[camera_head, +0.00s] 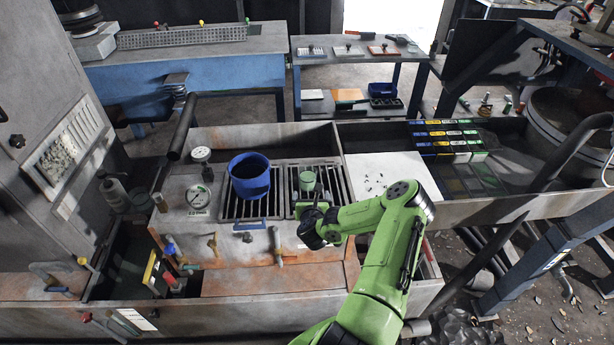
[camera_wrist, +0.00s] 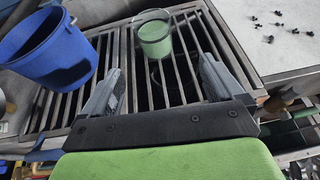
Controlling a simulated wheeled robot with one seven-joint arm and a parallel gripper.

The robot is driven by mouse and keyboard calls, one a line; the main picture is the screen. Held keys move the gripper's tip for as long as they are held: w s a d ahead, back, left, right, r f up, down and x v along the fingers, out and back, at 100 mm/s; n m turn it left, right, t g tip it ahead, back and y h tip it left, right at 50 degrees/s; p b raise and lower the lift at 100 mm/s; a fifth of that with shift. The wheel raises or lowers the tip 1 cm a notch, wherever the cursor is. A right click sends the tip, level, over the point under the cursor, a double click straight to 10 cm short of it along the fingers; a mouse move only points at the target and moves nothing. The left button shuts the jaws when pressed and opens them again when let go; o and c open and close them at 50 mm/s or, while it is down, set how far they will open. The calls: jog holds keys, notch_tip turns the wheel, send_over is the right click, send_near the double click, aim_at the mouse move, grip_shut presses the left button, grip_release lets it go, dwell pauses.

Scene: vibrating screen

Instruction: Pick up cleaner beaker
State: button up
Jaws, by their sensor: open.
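The cleaner beaker (camera_head: 307,180) is a small clear cup with green content, standing on the slatted metal grate (camera_head: 335,178). It also shows near the top of the wrist view (camera_wrist: 154,35), upright. My gripper (camera_head: 312,207) is at the near edge of the grate, just on the near side of the beaker. In the wrist view its two grey fingers (camera_wrist: 160,82) are apart with nothing between them. The beaker is beyond the fingertips, roughly in line with the gap, and does not appear touched.
A blue bucket (camera_head: 250,176) stands on the grate left of the beaker; it is also at the wrist view's left (camera_wrist: 47,48). A pale plate (camera_head: 385,172) with small dark bits lies to the right. Round gauges (camera_head: 198,196) and valves are at the left.

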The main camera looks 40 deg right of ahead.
aim_at(310, 184)
jog(key=b+x, duration=0.2)
jog(key=x, duration=0.7)
jog(key=shift+w+f, duration=0.15)
jog(key=shift+w, duration=0.05)
jog(key=b+x, duration=0.1)
jog(key=x, duration=0.2)
jog(key=b+x, duration=0.1)
jog(key=x, duration=0.1)
jog(key=shift+w+f, duration=0.2)
jog(key=shift+w, duration=0.25)
jog(key=shift+r, duration=0.1)
